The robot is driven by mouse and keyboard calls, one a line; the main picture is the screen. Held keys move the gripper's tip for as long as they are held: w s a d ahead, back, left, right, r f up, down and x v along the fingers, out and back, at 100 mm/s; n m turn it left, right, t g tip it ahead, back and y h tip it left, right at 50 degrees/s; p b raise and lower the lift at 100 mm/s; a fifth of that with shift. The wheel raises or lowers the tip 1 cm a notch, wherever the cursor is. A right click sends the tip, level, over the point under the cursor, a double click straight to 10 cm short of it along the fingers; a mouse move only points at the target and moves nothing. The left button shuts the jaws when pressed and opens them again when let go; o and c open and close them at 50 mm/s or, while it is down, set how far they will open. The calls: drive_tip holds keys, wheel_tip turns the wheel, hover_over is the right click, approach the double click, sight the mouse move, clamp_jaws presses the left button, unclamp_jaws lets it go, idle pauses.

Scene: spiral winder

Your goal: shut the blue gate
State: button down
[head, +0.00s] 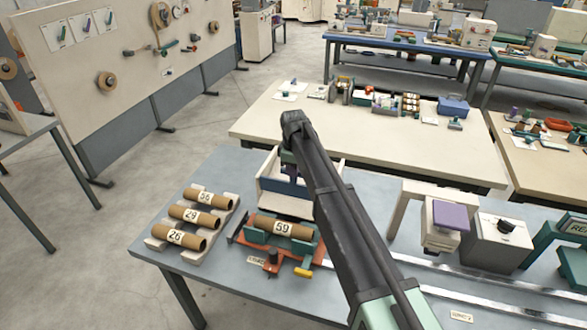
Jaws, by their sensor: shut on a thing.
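The blue gate (284,187) is a dark blue panel across a white box-like frame (324,174) on the near grey table, behind the orange and green cradle. My gripper (290,169) points down at the top of the blue gate, below the dark wrist. It is shut on the gate's upper part; the fingertips are small and partly hidden by my arm. My arm also covers the right side of the frame. A cardboard tube marked 59 (283,228) lies in the cradle (270,249) in front of the gate.
Several numbered tubes (202,218) lie on a pale rack to the left. A yellow-tipped lever (303,272) sticks out at the cradle's front right. A purple-topped machine (451,215) and metal rails (480,284) stand right of my arm.

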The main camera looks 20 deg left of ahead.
sight(293, 183)
wheel_tip(293, 183, down, 4)
drive_tip(key=shift+b, duration=1.1)
drive_tip(key=shift+s+d+r, duration=0.1)
drive_tip(key=shift+r, duration=0.15)
drive_tip(key=c, duration=1)
unclamp_jaws()
drive_tip(key=shift+c, duration=0.2)
drive_tip(key=shift+p, duration=0.3)
wheel_tip(293, 183, up, 11)
drive_tip(key=p, duration=1.1)
drive_tip(key=shift+f, duration=0.1)
